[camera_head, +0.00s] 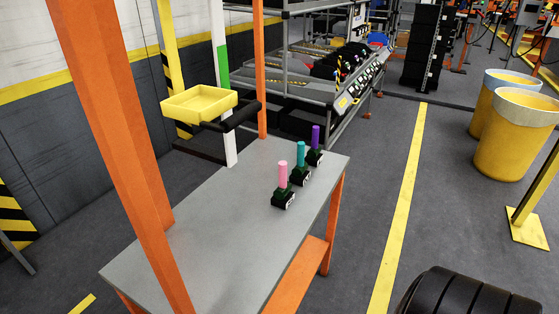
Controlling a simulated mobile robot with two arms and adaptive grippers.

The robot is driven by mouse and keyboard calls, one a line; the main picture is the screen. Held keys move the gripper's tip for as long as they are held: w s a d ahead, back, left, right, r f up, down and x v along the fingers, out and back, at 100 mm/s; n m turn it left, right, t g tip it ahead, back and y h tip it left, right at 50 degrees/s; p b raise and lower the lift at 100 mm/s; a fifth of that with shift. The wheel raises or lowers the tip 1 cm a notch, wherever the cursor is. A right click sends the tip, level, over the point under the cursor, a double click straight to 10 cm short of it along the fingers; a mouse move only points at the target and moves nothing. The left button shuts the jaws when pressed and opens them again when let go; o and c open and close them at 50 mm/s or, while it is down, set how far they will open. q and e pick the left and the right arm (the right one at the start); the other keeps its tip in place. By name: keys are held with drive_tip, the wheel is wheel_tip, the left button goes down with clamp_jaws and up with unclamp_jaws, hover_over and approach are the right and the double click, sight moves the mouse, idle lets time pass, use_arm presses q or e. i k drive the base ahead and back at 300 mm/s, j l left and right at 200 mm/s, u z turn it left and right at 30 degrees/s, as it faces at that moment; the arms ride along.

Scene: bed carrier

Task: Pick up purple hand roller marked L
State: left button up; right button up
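The purple hand roller (315,145) stands upright near the far right corner of the grey table (225,222). It has a purple handle on a dark base with a light marking too small to read. A teal-handled roller (301,164) stands just in front of it, and a pink-handled roller (283,186) stands nearer still, in a slanting row. Neither of my grippers is in view.
Orange posts (112,130) rise on the left side of the table. Yellow bins (512,135) stand at the right. A dark ribbed round object (465,295) is at the bottom right.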

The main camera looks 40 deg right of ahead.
sight(313, 158)
drive_tip(key=i+j+u, duration=0.3)
drive_tip(key=i+j, duration=0.55)
drive_tip(key=i+j+u, duration=0.3)
drive_tip(key=i+j, duration=0.5)
drive_tip(key=i, duration=0.15)
drive_tip(key=i+l+z, duration=0.1)
drive_tip(key=i+z, duration=0.4)
drive_tip(key=i+j+z, duration=0.15)
drive_tip(key=i+z, duration=0.35)
drive_tip(key=i, duration=0.2)
drive_tip(key=i+j+z, duration=0.45)
drive_tip(key=i+l+z, duration=0.2)
drive_tip(key=z, duration=0.25)
drive_tip(key=i+z, duration=0.4)
drive_tip(key=i+l+z, duration=0.1)
drive_tip(key=z, duration=0.35)
drive_tip(key=i+j+z, duration=0.15)
drive_tip(key=i+z, duration=0.25)
drive_tip(key=i+j+z, duration=0.2)
drive_tip(key=z, duration=0.25)
drive_tip(key=i+j+z, duration=0.25)
drive_tip(key=z, duration=0.15)
